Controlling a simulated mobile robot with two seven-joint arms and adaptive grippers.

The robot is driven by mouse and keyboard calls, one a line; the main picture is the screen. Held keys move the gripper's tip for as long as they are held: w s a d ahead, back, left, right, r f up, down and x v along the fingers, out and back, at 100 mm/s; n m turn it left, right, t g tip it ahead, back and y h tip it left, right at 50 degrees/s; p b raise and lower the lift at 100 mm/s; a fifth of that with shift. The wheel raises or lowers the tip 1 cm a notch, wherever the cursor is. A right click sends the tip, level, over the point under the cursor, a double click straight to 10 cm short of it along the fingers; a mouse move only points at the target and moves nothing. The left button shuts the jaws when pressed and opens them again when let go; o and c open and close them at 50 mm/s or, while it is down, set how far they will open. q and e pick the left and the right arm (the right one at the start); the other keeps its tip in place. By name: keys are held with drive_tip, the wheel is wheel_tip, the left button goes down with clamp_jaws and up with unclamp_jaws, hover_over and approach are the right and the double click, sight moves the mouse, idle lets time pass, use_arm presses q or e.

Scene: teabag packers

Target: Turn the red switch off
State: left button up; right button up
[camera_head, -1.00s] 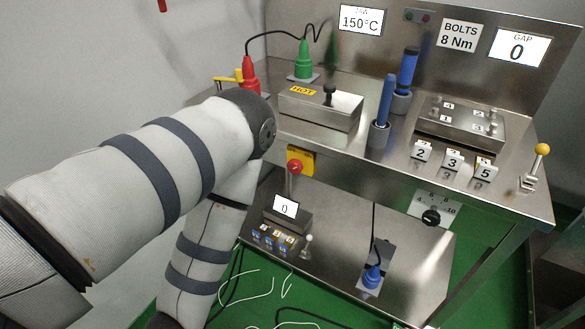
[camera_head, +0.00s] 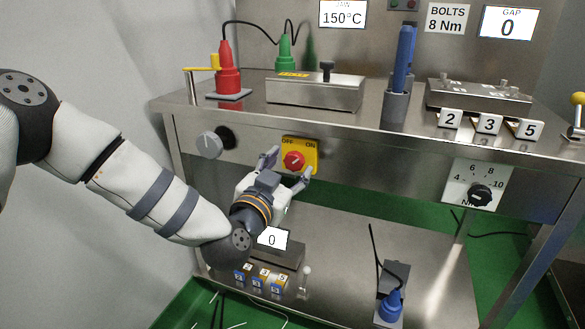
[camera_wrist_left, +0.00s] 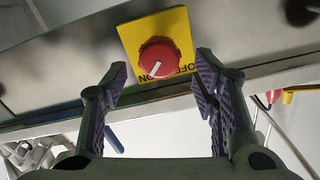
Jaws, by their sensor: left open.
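The red switch (camera_head: 293,160) is a round knob on a yellow plate (camera_head: 312,144) on the front panel of the bench, marked OFF at left and ON at right. In the left wrist view the knob (camera_wrist_left: 159,58) appears upside down, and its white mark points toward the ON side. My left gripper (camera_head: 288,167) is open just in front of the switch, one finger up-left and one down-right of the knob. In the left wrist view the fingers (camera_wrist_left: 160,74) are on either side below the knob, apparently not touching it. My right gripper is not in view.
A grey dial (camera_head: 208,145) is left of the switch and a black torque knob (camera_head: 480,195) right. The lower shelf below holds a small display box (camera_head: 272,240) and a blue plug (camera_head: 390,305). The bench top edge runs above my gripper.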

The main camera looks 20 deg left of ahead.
sight(293, 161)
use_arm(q)
drive_tip(key=w, duration=0.3)
drive_tip(key=shift+w+b, duration=0.15)
drive_tip(key=shift+b, duration=0.15)
drive_tip(key=shift+c, duration=0.3)
drive_tip(key=c, duration=1.1)
